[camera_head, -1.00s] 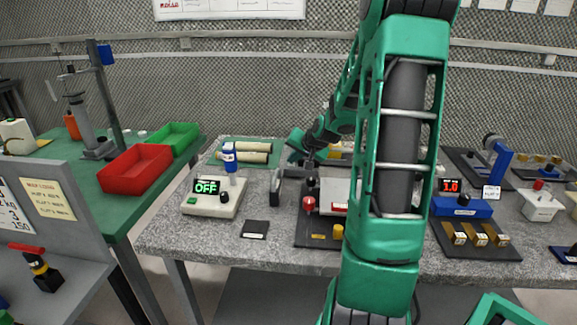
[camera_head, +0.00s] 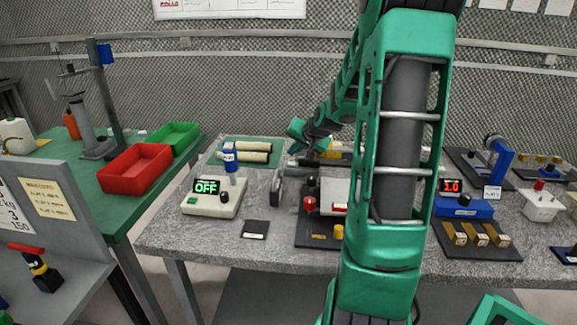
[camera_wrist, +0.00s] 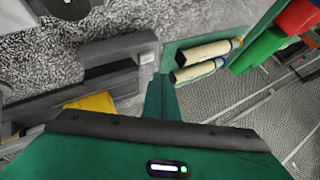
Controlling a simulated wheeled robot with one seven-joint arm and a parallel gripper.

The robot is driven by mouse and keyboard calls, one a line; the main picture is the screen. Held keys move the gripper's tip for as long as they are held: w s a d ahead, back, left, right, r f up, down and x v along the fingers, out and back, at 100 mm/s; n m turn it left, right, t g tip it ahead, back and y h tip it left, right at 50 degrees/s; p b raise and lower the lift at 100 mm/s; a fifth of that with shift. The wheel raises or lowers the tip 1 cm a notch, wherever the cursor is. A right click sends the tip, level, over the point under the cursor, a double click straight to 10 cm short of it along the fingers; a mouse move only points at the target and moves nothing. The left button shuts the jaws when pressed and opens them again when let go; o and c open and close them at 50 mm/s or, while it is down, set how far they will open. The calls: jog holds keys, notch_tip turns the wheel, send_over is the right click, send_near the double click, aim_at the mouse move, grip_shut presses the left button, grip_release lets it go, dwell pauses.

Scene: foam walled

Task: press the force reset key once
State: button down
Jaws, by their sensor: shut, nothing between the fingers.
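I cannot make out a key marked force reset in either view. In the head view, a white box (camera_head: 215,201) has a display reading OFF, a green key (camera_head: 191,200) and a black knob (camera_head: 224,197). My gripper (camera_wrist: 163,85) is shut and empty in the wrist view, above the bench beside a green mat (camera_wrist: 176,50). In the head view it is small, behind the dark fixture, and its fingertips are hard to tell.
A dark fixture with a red knob (camera_head: 310,204) stands mid-bench, partly hidden by my arm. Two cream rolls (camera_wrist: 205,52) lie on the mat. Red (camera_head: 135,168) and green (camera_head: 174,136) bins stand on the left table. Gold blocks (camera_head: 477,236) lie at the right.

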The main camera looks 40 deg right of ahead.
jog(key=shift+r, duration=1.55)
